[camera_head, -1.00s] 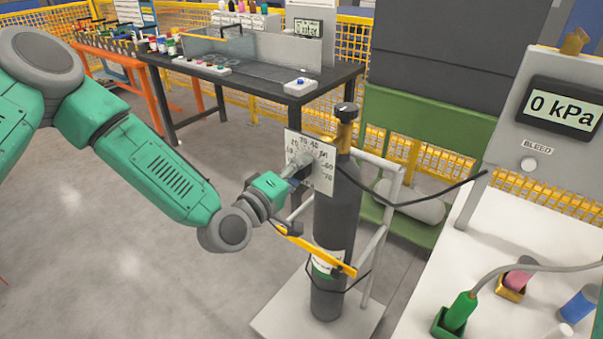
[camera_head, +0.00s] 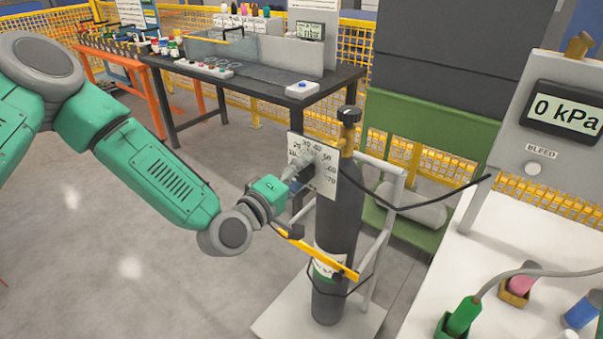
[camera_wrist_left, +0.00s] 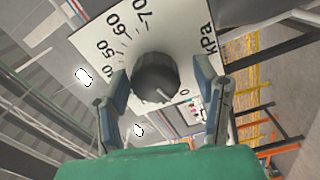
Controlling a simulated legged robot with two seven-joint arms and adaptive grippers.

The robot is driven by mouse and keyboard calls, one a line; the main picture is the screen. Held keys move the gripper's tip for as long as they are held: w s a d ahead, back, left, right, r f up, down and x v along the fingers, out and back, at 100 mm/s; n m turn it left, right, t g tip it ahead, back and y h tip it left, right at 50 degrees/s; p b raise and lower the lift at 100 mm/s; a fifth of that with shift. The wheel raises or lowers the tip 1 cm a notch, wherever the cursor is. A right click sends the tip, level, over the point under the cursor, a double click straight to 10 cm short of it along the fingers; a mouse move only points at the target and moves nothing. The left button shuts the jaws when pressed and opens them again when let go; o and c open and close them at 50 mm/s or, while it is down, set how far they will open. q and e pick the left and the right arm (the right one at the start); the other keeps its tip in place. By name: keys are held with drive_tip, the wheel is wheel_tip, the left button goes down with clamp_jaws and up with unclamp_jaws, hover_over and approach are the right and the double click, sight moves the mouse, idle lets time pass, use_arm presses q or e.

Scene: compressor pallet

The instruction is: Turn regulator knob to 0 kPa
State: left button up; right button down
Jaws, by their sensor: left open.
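The regulator knob (camera_wrist_left: 154,76) is dark and round, on a white dial plate (camera_wrist_left: 100,40) marked up to 70 with "kPa". A pale line on the knob points to the lower right in the wrist view, roughly toward the 0 end of the scale. In the head view the knob (camera_head: 306,172) is partly hidden by my gripper; the plate (camera_head: 326,182) stands before a dark gas cylinder (camera_head: 330,235). My left gripper (camera_head: 292,184) is open, its fingers (camera_wrist_left: 161,76) on either side of the knob; contact is unclear. My right gripper is out of view.
A display (camera_head: 565,108) at the right reads "0 kPa", above a BLEED button (camera_head: 533,168). A black hose (camera_head: 430,203) runs from the cylinder to this panel. A yellow bar (camera_head: 318,254) crosses the cylinder below my wrist. A dark workbench (camera_head: 255,90) stands behind.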

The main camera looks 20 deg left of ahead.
use_arm(q)
drive_tip(key=v, duration=1.2)
drive_tip(key=shift+w+f, duration=0.1)
drive_tip(key=s+d+f+m+g, duration=0.3)
drive_tip(key=s+f+m+g, duration=0.45)
drive_tip(key=f, duration=0.75)
drive_tip(key=s+a+f+m+g+y, duration=0.2)
drive_tip(key=s+a+f+g+y, duration=0.1)
drive_tip(key=s, duration=0.6)
drive_tip(key=s+a+f+m+g+y, duration=0.2)
drive_tip(key=s+a+f+g, duration=0.4)
drive_tip(key=s, duration=0.3)
drive_tip(key=shift+a+f+y, duration=0.5)
drive_tip(key=shift+f+y, duration=0.2)
drive_tip(key=shift+w, duration=0.15)
